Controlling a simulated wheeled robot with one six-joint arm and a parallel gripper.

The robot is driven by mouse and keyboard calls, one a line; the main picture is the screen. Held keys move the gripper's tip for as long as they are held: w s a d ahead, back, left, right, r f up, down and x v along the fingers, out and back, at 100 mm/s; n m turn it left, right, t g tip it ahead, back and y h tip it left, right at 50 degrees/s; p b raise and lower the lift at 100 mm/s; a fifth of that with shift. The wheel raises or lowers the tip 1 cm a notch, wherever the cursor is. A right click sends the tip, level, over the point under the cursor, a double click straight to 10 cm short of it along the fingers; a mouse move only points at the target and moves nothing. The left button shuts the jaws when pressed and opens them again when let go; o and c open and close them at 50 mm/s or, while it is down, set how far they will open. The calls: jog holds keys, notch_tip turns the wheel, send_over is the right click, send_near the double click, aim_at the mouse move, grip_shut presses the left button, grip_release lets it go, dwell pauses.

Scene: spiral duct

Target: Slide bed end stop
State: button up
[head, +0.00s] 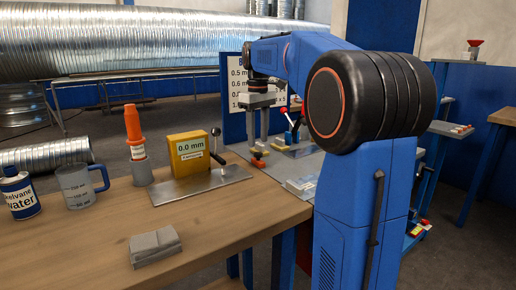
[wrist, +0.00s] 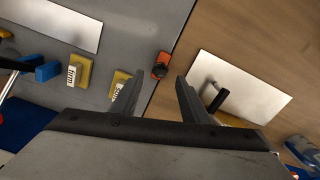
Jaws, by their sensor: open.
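The likely bed end stop is a small orange-red block (wrist: 162,58) with a dark knob, at the edge of the grey bed (wrist: 130,45) in the wrist view. It also shows as a red block (head: 258,163) on the near edge of the bed in the head view. My gripper (head: 258,141) points down above the bed close to it. In the wrist view my gripper (wrist: 158,82) is open and empty, with the orange-red block just beyond the gap between the fingertips. No contact with the block shows.
Yellow labelled blocks (wrist: 79,70) and a blue block (wrist: 48,71) stand on the bed. Left of it, the wooden bench (head: 210,220) holds a yellow 0.0 mm gauge (head: 188,152) on a metal plate, a mug (head: 77,187) and a grey block (head: 154,246).

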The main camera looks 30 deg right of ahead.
aim_at(258, 153)
jog(key=shift+f, duration=2.2)
